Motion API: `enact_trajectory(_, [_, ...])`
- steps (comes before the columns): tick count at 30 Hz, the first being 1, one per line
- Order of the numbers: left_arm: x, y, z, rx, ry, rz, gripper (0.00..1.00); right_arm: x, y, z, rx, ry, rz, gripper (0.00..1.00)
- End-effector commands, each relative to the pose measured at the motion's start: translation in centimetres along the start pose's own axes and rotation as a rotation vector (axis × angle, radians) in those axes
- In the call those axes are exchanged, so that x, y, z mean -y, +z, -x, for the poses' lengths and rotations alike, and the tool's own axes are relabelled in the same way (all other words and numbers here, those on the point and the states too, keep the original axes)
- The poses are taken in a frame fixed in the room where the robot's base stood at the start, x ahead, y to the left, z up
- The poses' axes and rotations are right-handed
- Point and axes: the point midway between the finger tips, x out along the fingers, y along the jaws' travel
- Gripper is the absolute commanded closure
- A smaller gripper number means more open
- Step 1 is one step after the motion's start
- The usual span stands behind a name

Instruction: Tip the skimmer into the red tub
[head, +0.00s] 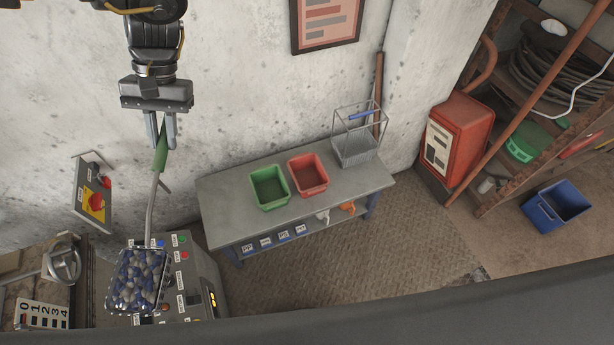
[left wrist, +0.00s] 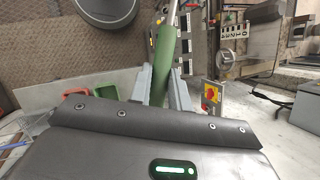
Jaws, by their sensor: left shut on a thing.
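The skimmer (head: 139,280) has a green handle, a grey shaft and a rectangular basket full of blue, grey and pale stones. My left gripper (head: 161,145) is shut on its green handle, which also shows in the left wrist view (left wrist: 163,52). The basket hangs low, over the control console in the picture. The red tub (head: 308,174) stands on a grey bench, right of the skimmer and apart from it; its inside looks empty. My right gripper is not in view.
A green tub (head: 269,187) stands left of the red one on the bench (head: 235,205). A wire basket (head: 356,145) is at the bench's right end. The control console (head: 205,275) is at lower left. A blue bin (head: 556,206) stands on the floor at right.

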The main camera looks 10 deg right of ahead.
Motion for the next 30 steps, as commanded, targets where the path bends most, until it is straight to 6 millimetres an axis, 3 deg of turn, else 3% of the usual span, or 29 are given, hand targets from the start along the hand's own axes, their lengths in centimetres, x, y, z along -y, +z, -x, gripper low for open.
enact_trajectory(8, [0.2, 0.5, 1.0, 0.000, 0.000, 0.000, 1.00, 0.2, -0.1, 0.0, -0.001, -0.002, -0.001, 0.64])
enact_trajectory(17, [0.1, 0.1, 0.2, 0.001, 0.000, 0.000, 1.00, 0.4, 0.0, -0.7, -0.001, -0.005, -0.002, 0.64])
enact_trajectory(20, [-0.4, -0.9, -2.2, 0.002, 0.000, 0.000, 1.00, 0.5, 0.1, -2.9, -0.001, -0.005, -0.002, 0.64])
enact_trajectory(27, [-2.2, -4.7, -10.7, 0.003, 0.001, -0.001, 1.00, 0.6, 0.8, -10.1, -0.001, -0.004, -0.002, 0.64])
enact_trajectory(30, [-2.8, -5.8, -13.3, 0.001, 0.001, -0.001, 1.00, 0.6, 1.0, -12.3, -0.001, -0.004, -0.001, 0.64])
